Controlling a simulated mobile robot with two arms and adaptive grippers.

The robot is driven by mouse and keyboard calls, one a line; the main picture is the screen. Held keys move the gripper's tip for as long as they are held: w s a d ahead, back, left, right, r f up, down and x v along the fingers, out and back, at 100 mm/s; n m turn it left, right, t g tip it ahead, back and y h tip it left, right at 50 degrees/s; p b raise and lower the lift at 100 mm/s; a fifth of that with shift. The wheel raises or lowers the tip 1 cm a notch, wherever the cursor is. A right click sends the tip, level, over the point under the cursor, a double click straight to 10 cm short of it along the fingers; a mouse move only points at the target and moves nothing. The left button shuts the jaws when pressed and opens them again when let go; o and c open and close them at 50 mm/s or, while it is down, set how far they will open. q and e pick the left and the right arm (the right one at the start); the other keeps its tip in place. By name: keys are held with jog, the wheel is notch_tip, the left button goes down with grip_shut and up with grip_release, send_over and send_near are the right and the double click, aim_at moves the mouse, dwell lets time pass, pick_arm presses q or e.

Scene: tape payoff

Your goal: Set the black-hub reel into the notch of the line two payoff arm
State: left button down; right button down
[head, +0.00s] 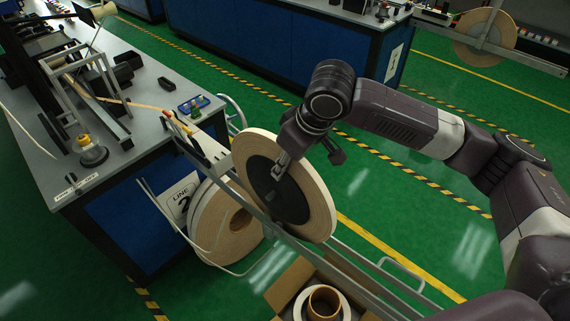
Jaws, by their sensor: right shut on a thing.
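The black-hub reel (318,198) is a wide cream tape roll with a black disc in its middle. It stands upright, tilted a little, beside the bench end. My right gripper (283,166) reaches in from the right and is shut on the reel at its black hub. The line two payoff arm (232,172) is a grey metal bar running from the bench end toward the lower right, and it passes at the reel. The notch is hidden, and I cannot tell whether the hub touches it. My left gripper is not in view.
A second cream roll with a brown core (212,232) stands below the arm, by the LINE 2 sign (179,203). An open cardboard box (283,280) holding another roll is at bottom centre. The blue bench (120,225) carries equipment. Green floor is clear at right.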

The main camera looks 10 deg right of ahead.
aim_at(284, 198)
jog(key=shift+w, duration=0.1)
jog(key=shift+f, duration=1.5)
jog(key=shift+f, duration=0.25)
jog(key=shift+f+b, duration=0.6)
jog(key=shift+f, duration=1.7)
jog(key=shift+f, duration=0.2)
jog(key=shift+f+b, duration=0.3)
jog(key=shift+f, duration=0.45)
jog(key=shift+f, duration=0.5)
jog(key=shift+f, duration=0.85)
